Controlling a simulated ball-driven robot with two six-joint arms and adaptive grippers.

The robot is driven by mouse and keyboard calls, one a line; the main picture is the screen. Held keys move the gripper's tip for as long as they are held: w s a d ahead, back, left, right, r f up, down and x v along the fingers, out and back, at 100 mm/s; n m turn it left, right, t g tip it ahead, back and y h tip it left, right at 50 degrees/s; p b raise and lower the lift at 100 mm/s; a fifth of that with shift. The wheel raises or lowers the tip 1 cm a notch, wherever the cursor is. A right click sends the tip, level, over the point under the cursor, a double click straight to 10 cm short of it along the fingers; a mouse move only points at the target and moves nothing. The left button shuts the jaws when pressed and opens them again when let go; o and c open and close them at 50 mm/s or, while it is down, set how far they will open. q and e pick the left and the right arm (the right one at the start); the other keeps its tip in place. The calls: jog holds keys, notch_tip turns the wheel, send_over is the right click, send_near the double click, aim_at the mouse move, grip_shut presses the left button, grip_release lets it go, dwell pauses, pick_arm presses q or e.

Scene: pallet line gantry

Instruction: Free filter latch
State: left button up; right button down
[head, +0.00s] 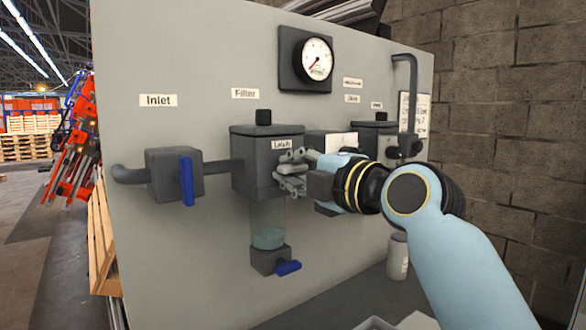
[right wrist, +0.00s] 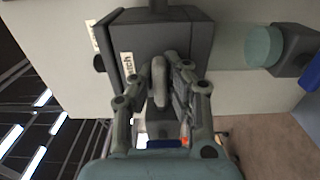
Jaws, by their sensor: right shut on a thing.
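The filter (head: 267,160) is a grey block on the panel under a "Filter" label, with a clear bowl (head: 268,222) hanging below it. A "Latch" label (head: 283,145) is on its front. My right gripper (head: 288,172) is at the front of the block, just below that label. In the right wrist view my right gripper (right wrist: 165,85) is shut on the grey latch (right wrist: 159,84), a rounded tab beside the label. The fingers partly hide the latch. My left gripper is not in view.
A blue-handled inlet valve (head: 186,180) is left of the filter, and a blue drain handle (head: 288,268) is below the bowl. A gauge (head: 316,58) is above. A small bottle (head: 398,255) stands at lower right, behind my right arm.

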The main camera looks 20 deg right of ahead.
jog(key=shift+m, duration=0.4)
jog(key=m+p, duration=0.1)
jog(key=m, duration=0.2)
jog(key=shift+m, duration=0.3)
jog(key=m+p, duration=0.1)
jog(key=m, duration=0.3)
jog(key=shift+m+p, duration=0.3)
jog(key=m+p, duration=0.2)
jog(key=m, duration=0.3)
jog(key=shift+f+m+p, duration=0.1)
jog(key=shift+m+p, duration=0.65)
jog(key=shift+m, duration=1.25)
jog(key=c, duration=1.3)
grip_release()
jog(key=shift+c, duration=0.2)
